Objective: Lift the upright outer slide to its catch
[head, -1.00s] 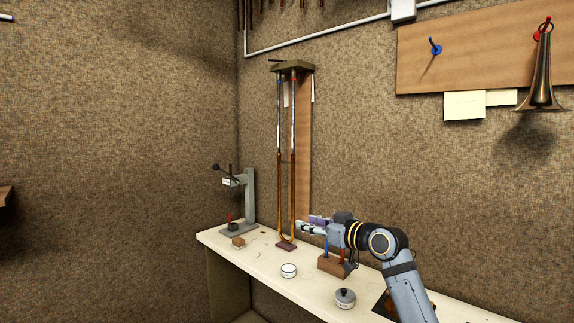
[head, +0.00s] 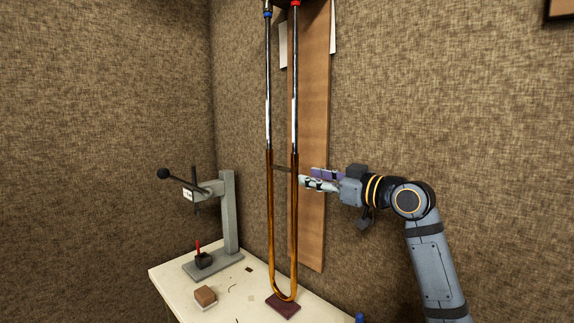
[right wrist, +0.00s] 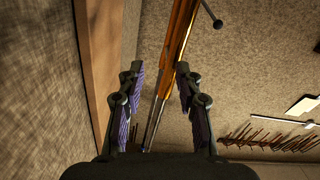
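The outer slide (head: 270,225) is an upright U of orange-brown brass. Its bow is low, at a dark red pad (head: 287,309) on the bench. A crossbar (head: 283,168) joins its two legs near the top. Silver inner tubes (head: 267,95) rise above it to blue and red collars. My right gripper (head: 303,182) is beside the right leg, just below crossbar height. In the right wrist view its fingers (right wrist: 158,75) are apart, with brass tube (right wrist: 176,50) showing between them; I cannot tell whether they touch it. The catch is not identifiable. My left gripper is not in view.
A wooden backboard (head: 312,130) stands behind the slide. A grey lever press (head: 228,215) stands on the bench (head: 180,290) to the left, with a small brown block (head: 205,295) near it. The air between press and slide is clear.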

